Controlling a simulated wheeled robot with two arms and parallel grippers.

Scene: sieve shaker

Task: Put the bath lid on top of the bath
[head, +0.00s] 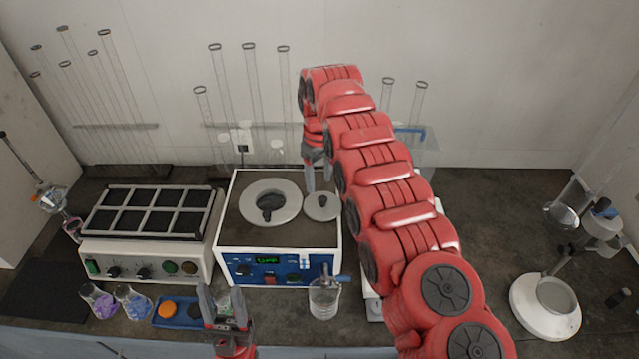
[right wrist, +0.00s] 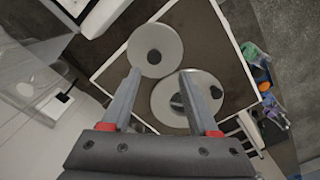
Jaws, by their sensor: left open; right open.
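The bath (head: 235,215) is a white box with a dark top and blue front panel. On its top lies a large pale disc (head: 285,190) with a dark shape in the middle, a hole or a fitting; I cannot tell. Right of it lies a smaller pale disc with a dark knob, apparently the bath lid (head: 318,214); it also shows in the right wrist view (right wrist: 142,58). My right gripper (head: 318,188) is open and empty, pointing down just above and behind the small disc. My left gripper (head: 223,300) is open and empty, low in front of the bath.
A beaker (head: 323,300) stands in front of the bath, with a blue tray (head: 180,314) and flasks (head: 133,300) to the left. A hotplate (head: 150,258) stands left of the bath. My right arm hides the area right of it. Tall glass tubes stand behind.

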